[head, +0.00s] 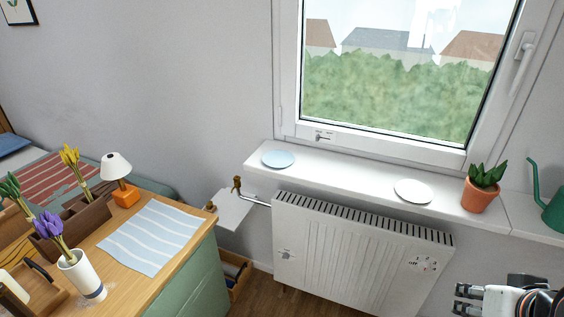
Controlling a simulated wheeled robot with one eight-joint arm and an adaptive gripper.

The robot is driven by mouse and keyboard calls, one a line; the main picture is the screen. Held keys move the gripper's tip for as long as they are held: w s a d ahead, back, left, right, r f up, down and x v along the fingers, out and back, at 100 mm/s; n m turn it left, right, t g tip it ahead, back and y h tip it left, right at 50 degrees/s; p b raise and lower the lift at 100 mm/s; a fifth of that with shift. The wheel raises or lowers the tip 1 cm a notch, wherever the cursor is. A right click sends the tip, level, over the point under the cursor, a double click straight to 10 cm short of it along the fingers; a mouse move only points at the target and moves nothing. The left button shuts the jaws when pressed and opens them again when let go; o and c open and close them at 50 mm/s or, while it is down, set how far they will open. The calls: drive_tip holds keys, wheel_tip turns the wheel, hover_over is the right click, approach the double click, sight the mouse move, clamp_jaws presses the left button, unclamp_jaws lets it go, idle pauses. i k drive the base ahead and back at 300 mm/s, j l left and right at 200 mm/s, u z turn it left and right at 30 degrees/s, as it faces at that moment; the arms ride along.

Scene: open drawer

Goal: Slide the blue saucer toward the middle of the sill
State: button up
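The blue saucer (278,159) lies flat near the left end of the white window sill (345,176). A white saucer (413,191) lies further right on the same sill, with bare sill between the two. My gripper (468,297) shows at the lower right corner, partly cut off by the picture edge. It is well to the right of and nearer than the blue saucer, apart from it and in front of the radiator's right side. Its fingers are too small and cut off to tell whether they are open or shut.
A potted plant (481,195) and a green watering can (554,207) stand at the sill's right. The closed window (395,70) rises behind the sill. A radiator (350,255) is below it. A wooden-topped dresser (180,215) with vases and a lamp stands at left.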

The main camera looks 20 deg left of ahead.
sight(277, 160)
drive_tip(key=i+u, duration=0.15)
drive_tip(key=u, duration=0.5)
drive_tip(key=i+u, duration=0.2)
drive_tip(key=i, duration=0.25)
drive_tip(key=i+l+u, duration=0.15)
drive_tip(key=i, duration=0.35)
drive_tip(key=i+l+u, duration=0.2)
drive_tip(key=i, duration=0.25)
